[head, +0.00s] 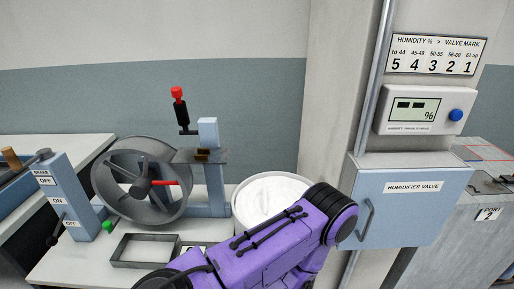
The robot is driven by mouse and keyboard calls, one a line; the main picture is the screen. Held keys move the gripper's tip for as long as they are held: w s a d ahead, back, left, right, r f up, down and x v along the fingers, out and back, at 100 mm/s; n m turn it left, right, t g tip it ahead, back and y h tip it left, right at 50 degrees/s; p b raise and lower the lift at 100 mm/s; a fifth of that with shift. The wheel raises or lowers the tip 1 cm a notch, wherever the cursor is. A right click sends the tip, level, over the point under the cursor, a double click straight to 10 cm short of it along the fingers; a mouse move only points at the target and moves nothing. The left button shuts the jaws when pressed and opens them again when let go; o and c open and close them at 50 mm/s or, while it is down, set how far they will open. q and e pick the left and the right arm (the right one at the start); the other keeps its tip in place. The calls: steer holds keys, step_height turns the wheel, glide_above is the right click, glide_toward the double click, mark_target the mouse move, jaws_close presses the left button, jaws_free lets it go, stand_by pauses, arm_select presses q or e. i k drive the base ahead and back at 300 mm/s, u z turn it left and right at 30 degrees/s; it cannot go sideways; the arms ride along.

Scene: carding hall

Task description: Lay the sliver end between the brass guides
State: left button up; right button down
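The brass guides (203,154) are small brown-gold pieces on a grey plate, beside a pale blue post and to the right of the large grey wheel (140,181). A round can with a white top (268,194) stands right of the wheel, and its white content looks like sliver. I cannot make out a separate sliver end. One purple arm link of mine crosses the lower middle and covers the can's front. Neither of my grippers shows.
A blue humidifier valve box (408,200) with a handle is on the pillar at right, below a humidity display (420,110) with a blue button. An empty-looking shallow tray (145,250) lies before the wheel. A brake lever post (62,195) stands at left.

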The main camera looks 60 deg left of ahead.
mark_target(56, 176)
steer(key=k, duration=0.35)
steer(key=u, duration=0.85)
